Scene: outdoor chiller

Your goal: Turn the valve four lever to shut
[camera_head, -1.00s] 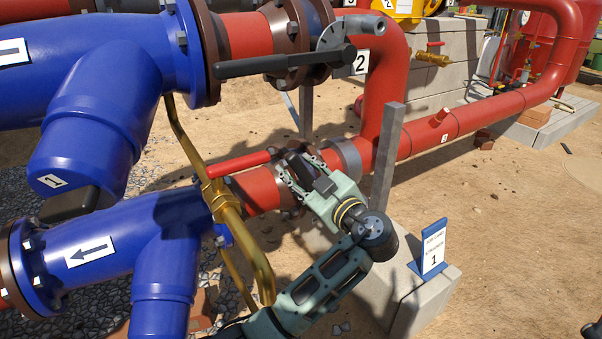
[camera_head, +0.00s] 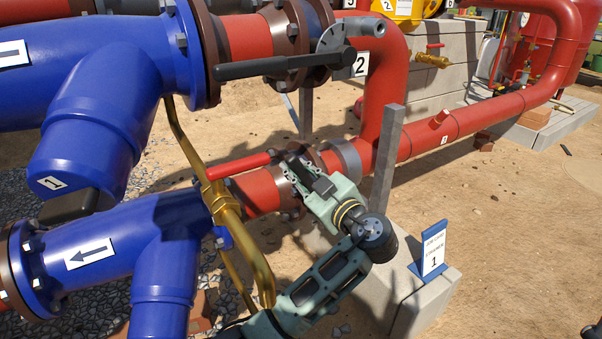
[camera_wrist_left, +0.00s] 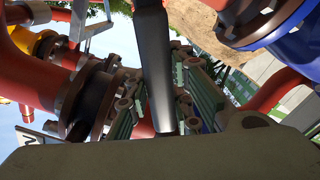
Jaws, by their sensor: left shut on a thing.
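My left gripper (camera_head: 297,170) is at the lower red pipe (camera_head: 258,190), by a brown flange. In the left wrist view, a black lever (camera_wrist_left: 155,65) runs between the two green finger pads (camera_wrist_left: 160,105), and the gripper is shut on it. In the head view this lever is hidden behind the gripper and cannot be made out. No number four shows, so I cannot read which valve this is. My right gripper is not in view.
A brass valve pipe with a red handle (camera_head: 240,164) lies left of my gripper. Another black lever (camera_head: 285,65) is on the upper pipe. A grey post (camera_head: 387,150) and a blue sign stand (camera_head: 432,252) are close on the right. Open sand lies farther right.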

